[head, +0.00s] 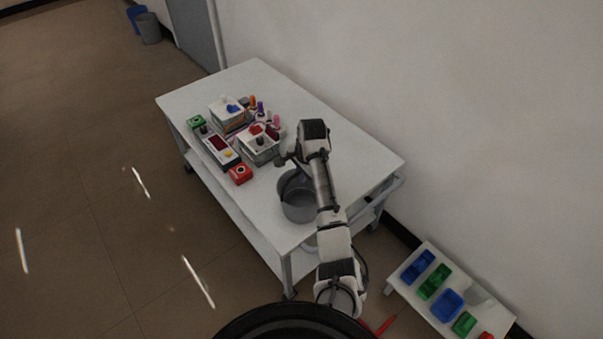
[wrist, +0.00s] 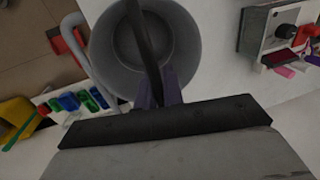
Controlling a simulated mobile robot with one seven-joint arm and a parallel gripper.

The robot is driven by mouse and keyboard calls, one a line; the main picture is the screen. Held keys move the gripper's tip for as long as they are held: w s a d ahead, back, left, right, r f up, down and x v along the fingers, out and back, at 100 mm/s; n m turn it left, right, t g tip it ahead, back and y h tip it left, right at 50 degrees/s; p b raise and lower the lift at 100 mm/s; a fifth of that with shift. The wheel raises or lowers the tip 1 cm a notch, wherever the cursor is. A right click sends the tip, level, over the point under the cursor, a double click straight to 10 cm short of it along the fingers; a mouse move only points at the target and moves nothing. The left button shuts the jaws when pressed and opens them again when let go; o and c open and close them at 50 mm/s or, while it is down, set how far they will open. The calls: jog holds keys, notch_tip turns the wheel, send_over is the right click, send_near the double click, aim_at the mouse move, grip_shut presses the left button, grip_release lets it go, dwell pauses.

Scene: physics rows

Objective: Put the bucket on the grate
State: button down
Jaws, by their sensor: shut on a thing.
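The grey bucket (head: 297,211) is upright at the near end of the white cart's top in the head view. I cannot tell whether its base touches the cart. In the wrist view the bucket (wrist: 112,70) is seen from above, empty, with a dark handle (wrist: 140,32) standing across its mouth. My gripper (wrist: 158,82) is shut on that handle, near the rim. In the head view my gripper (head: 286,162) is above the bucket, partly hidden by my wrist. I cannot pick out a grate in either view.
The white cart (head: 350,150) carries instrument boxes (head: 259,146), a red block (head: 240,175) and a green block (head: 196,122) left of the bucket. A wall runs along the cart's right side. A low white stand (head: 405,285) with blue and green bins is at lower right.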

jog(key=shift+f, duration=0.1)
jog(key=c, duration=1.5)
grip_release()
jog(key=r, duration=0.4)
jog(key=s+d+r, duration=0.1)
jog(key=r, duration=0.3)
jog(key=s+r, duration=0.1)
jog(key=r, duration=0.3)
jog(key=shift+d, duration=0.25)
